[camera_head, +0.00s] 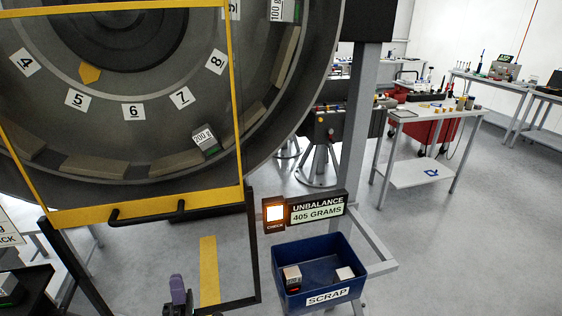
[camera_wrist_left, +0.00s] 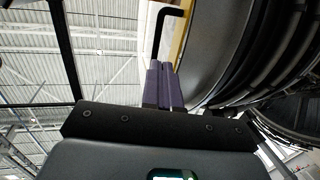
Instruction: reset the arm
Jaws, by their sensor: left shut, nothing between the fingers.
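My left gripper (camera_head: 178,284) shows at the bottom edge of the head view, with purple fingers pointing up. It is below the black handle (camera_head: 147,214) of the yellow-framed guard (camera_head: 236,110). In the left wrist view the two purple fingers (camera_wrist_left: 164,84) lie together, shut and empty. A black bent bar (camera_wrist_left: 160,28) shows just beyond their tips; I cannot tell if they touch it. My right gripper is in neither view.
The large fan disc (camera_head: 120,130) with numbered bays stands behind the guard. A blue scrap bin (camera_head: 320,262) holds small blocks at lower right, under an unbalance display (camera_head: 316,208) reading 405 grams. Open floor lies right of it, before a workbench (camera_head: 430,112).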

